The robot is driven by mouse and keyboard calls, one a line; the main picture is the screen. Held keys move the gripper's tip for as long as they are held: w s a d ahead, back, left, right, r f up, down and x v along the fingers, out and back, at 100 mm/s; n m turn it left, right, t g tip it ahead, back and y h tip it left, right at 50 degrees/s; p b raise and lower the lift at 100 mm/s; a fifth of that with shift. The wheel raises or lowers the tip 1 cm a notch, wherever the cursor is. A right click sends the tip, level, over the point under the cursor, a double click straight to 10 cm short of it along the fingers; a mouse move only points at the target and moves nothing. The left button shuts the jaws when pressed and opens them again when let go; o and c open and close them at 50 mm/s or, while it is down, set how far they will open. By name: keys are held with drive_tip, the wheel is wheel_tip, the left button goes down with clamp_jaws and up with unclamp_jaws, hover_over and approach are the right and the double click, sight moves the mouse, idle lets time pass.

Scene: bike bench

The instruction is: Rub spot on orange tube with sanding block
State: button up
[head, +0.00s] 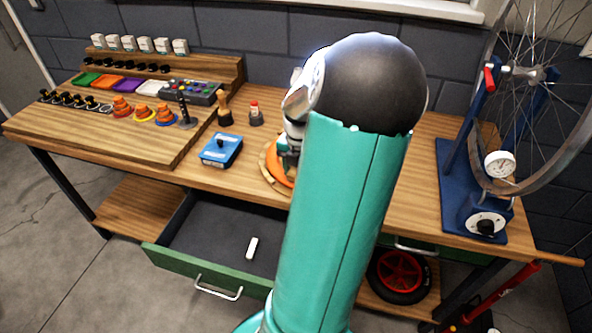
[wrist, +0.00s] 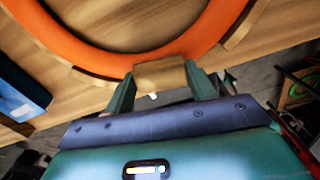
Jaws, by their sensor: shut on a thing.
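The orange tube (wrist: 135,62) is a ring around a wooden disc, lying on the bench. In the head view its left part (head: 274,168) shows beside my arm, and the rest is hidden. My gripper (wrist: 160,80) is shut on a tan sanding block (wrist: 160,73), held between its two teal fingers. In the wrist view the block is at the tube's near edge and overlaps it; I cannot tell whether they touch. The spot on the tube is not visible. In the head view my arm hides most of the gripper and the block.
A blue box (head: 221,150) stands left of the tube, and also shows in the wrist view (wrist: 20,95). A blue wheel stand (head: 470,205) is at the right. A green drawer (head: 200,272) is open below, with a white piece (head: 252,248) inside. Racks fill the bench's left.

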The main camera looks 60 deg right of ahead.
drive_tip(key=shift+w, duration=0.1)
idle(0.3)
drive_tip(key=shift+w+f, duration=0.1)
drive_tip(key=shift+w, duration=1.25)
drive_tip(key=shift+s, duration=0.15)
drive_tip(key=shift+s+f, duration=0.2)
drive_tip(key=shift+s, duration=1.25)
drive_tip(key=shift+w, duration=0.15)
drive_tip(key=shift+w+a+r, duration=0.1)
drive_tip(key=shift+w, duration=1.3)
drive_tip(key=shift+s, duration=0.1)
